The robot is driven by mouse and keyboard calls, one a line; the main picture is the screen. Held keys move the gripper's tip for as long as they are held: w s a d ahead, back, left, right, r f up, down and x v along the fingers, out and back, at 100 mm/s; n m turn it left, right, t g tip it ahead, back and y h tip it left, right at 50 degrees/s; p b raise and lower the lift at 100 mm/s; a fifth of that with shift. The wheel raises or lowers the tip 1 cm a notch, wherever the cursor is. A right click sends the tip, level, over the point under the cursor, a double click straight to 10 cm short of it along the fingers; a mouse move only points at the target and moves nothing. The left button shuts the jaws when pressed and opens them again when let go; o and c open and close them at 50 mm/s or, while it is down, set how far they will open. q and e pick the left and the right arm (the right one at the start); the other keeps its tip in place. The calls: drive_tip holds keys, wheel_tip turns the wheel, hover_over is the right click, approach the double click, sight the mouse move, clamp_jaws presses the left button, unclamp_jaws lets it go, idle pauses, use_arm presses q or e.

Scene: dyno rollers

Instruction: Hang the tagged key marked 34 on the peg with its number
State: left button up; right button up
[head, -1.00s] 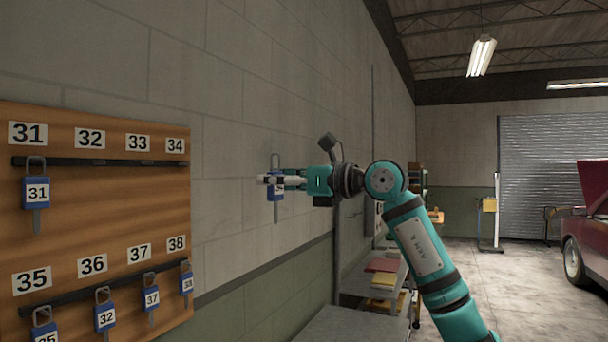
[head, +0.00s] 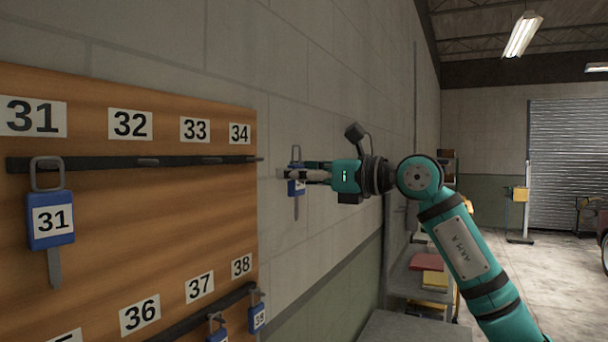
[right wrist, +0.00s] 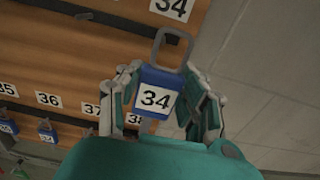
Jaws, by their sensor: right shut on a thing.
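My right gripper (head: 300,174) is shut on a blue key tag (head: 294,188), with the metal loop above it and the key hanging below, just right of the board. In the right wrist view the tag (right wrist: 157,96) reads 34, upright between the fingers, its wire loop (right wrist: 174,50) free on top. The number label 34 (head: 239,133) is at the upper right of the wooden board (head: 130,220). The upper dark rail (head: 110,163) runs below it, and no tag hangs under 34. The left gripper is not in view.
A tag marked 31 (head: 50,218) hangs at the left of the upper rail. Tags hang on the lower rail (head: 195,318), including one under 38 (head: 257,316). A shelf (head: 415,275) with coloured items stands behind my right arm along the wall.

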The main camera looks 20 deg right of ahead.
sight(240, 179)
drive_tip(key=shift+s+a+r, duration=0.1)
drive_tip(key=shift+s+r, duration=0.05)
drive_tip(key=shift+a, duration=0.2)
drive_tip(key=p+x, duration=0.1)
drive_tip(key=x, duration=0.1)
drive_tip(key=p+x, duration=0.1)
drive_tip(key=x, duration=0.2)
drive_tip(key=p+x, duration=0.1)
drive_tip(key=x, duration=0.1)
drive_tip(key=shift+w+f, duration=0.4)
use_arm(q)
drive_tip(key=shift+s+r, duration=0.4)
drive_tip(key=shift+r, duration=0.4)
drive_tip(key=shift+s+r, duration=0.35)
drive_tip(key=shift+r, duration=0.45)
use_arm(e)
drive_tip(key=shift+w+a+f, duration=0.45)
drive_tip(key=shift+w+f, duration=0.1)
drive_tip(key=shift+w, duration=0.05)
